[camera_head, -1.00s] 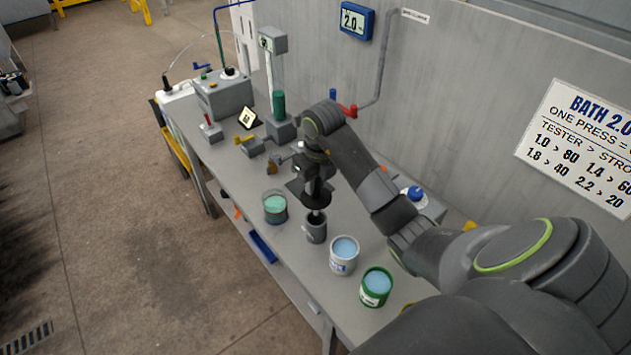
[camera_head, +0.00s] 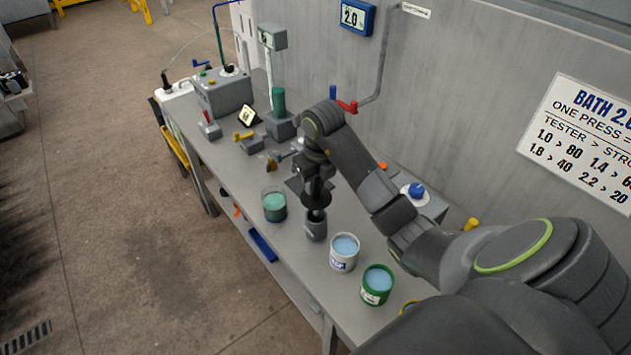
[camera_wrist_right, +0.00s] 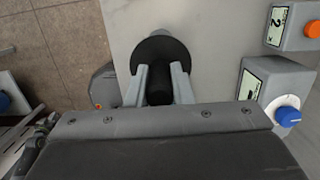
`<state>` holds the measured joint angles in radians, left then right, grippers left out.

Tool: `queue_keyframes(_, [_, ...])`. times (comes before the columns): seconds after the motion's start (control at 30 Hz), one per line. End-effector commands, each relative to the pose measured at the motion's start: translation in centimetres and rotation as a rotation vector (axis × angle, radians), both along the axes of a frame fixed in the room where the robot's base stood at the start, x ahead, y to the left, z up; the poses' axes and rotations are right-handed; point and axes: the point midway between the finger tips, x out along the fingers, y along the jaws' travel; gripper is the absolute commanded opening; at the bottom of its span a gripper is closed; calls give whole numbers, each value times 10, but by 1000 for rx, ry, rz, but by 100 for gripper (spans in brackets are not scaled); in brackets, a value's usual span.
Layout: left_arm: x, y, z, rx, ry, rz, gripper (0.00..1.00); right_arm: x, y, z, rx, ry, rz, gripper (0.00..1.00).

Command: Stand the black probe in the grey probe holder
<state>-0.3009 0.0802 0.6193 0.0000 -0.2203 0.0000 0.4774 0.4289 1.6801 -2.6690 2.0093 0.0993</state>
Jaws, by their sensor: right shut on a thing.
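My right gripper (camera_head: 316,182) is shut on the black probe (camera_head: 317,201), just above the grey probe holder (camera_head: 316,231). In the right wrist view my right gripper (camera_wrist_right: 160,85) has a finger on each side of the probe's black handle, and the probe's wide round disc (camera_wrist_right: 160,52) lies beyond the fingertips. The probe looks about upright. Its lower end meets the holder's mouth in the head view; how deep it sits inside is hidden. The disc is still above the holder's rim. My left gripper is not in view.
A glass beaker of green liquid (camera_head: 274,205) stands left of the holder. A white can (camera_head: 343,262) and a green can (camera_head: 376,294) stand on its right. Behind are a grey tester box (camera_head: 226,98) and a stand with a green cylinder (camera_head: 279,102). A blue knob (camera_head: 416,190) is at right.

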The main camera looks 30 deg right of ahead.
Motion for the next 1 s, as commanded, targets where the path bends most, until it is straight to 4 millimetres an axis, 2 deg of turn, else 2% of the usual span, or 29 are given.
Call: queue_keyframes(1.0, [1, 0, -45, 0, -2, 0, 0, 0, 0, -47, 0, 0, 0, 0])
